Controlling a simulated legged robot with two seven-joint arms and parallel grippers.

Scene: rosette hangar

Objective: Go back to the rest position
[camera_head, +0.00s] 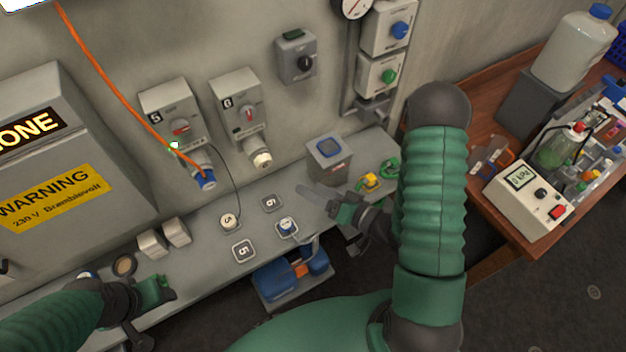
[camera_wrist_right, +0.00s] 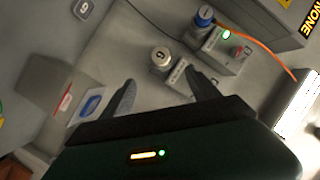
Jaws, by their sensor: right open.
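My right gripper (camera_head: 318,196) is over the grey bench (camera_head: 205,262), just in front of a grey box with a blue top (camera_head: 329,158). In the right wrist view its two dark fingers (camera_wrist_right: 161,90) stand apart with nothing between them, so it is open and empty. My left gripper (camera_head: 160,290) is at the lower left, over the front part of the bench near a round tan-topped item. Its fingers are too small and dark to tell whether they are open or shut.
Wall sockets 5 (camera_head: 172,112) and 6 (camera_head: 238,104) stand behind the bench. An orange cable (camera_head: 103,78) runs down to a blue plug (camera_head: 207,181) at socket 5. A blue toolbox (camera_head: 291,281) is below the bench edge. A wooden table (camera_head: 470,205) with a meter is at the right.

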